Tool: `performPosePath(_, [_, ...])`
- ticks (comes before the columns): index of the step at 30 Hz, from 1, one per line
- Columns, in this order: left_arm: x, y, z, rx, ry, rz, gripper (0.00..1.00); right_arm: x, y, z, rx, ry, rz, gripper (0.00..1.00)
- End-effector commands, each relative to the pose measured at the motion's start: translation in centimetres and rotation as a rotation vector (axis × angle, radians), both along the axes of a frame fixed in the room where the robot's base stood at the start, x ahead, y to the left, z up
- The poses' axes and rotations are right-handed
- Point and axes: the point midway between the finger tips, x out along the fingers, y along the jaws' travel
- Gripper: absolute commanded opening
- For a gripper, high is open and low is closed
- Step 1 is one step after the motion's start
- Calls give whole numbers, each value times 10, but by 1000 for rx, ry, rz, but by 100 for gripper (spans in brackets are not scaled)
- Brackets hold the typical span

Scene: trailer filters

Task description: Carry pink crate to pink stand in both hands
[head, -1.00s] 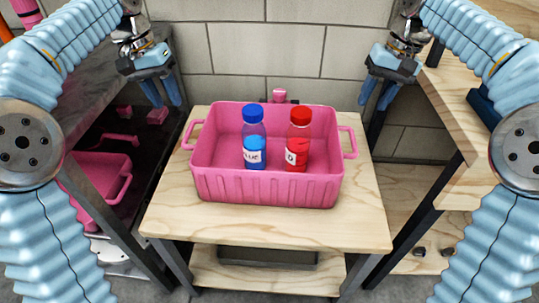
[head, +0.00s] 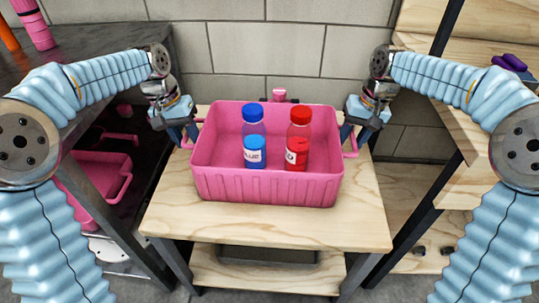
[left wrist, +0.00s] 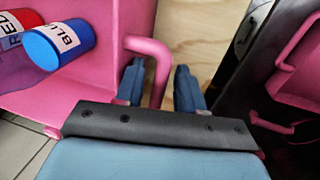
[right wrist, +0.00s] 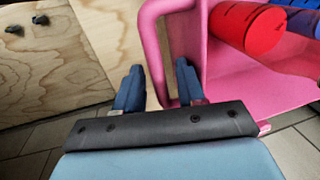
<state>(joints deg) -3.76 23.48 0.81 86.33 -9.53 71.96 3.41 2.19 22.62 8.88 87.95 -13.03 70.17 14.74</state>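The pink crate (head: 265,190) stands upright on a light wooden stand (head: 170,215), with a blue-capped bottle (head: 254,150) and a red-capped bottle (head: 298,155) upright inside. My left gripper (head: 187,139) is open at the crate's left handle; in the left wrist view its fingers (left wrist: 160,88) are apart on either side of the handle (left wrist: 158,65). My right gripper (head: 354,138) is open at the right handle; in the right wrist view its fingers (right wrist: 159,85) are apart on either side of the handle bar (right wrist: 151,45). I cannot tell which surface is the pink stand.
A second pink crate (head: 98,180) sits on a dark shelf at the left. A small pink object (head: 280,95) shows behind the carried crate's rim. A wooden shelf unit (head: 465,190) is close on the right. A block wall (head: 270,50) closes the back.

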Motion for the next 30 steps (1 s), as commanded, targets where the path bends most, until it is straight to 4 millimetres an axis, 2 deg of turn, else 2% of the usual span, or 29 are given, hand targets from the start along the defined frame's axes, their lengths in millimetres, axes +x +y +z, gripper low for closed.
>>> performPosePath(4, [0,0,0,0,0,0,38,0,0,0,0,0,0,39])
performPosePath(9, [0,0,0,0,0,0,12,0,0,0,0,1,0,13])
performPosePath(12, [0,0,0,0,0,0,0,0,0,0,0,1,0,0])
performPosePath(23, [0,0,1,0,0,0,0,0,0,0,0,1,0,0])
performPosePath(30, [0,0,8,0,-2,0,0,0,0,8,0,-1,0,0])
